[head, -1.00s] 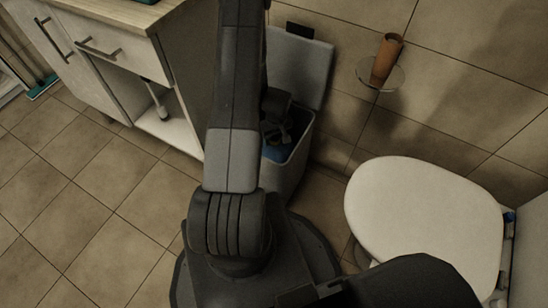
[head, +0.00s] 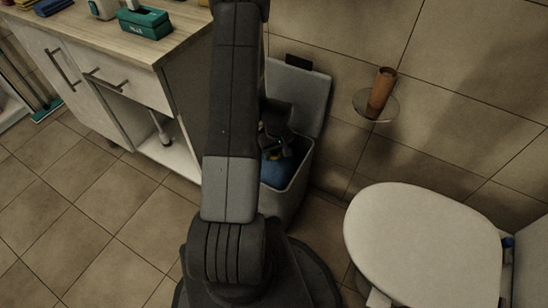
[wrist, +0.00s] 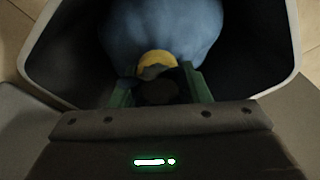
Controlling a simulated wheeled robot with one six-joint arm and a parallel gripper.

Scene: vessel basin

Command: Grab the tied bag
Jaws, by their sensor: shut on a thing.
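The tied bag (wrist: 160,27) is blue with a yellow tie (wrist: 156,60) at its neck. It sits inside the grey bin (wrist: 290,45), and part of it shows in the head view (head: 278,172). My gripper (wrist: 160,85) reaches into the bin from above. Its green fingers are on either side of the bag's neck, just below the yellow tie in the wrist view, and are shut on it. In the head view my gripper (head: 282,150) is partly hidden by my own arm. The bag's underside is hidden in the dark bin.
The bin's lid (head: 300,95) stands open against the tiled wall. A white toilet (head: 425,240) is at the right. A glass wall shelf (head: 376,105) holds a brown cup (head: 382,88). A wooden-topped cabinet (head: 110,60) is at the left, with clear tiled floor (head: 60,220) in front.

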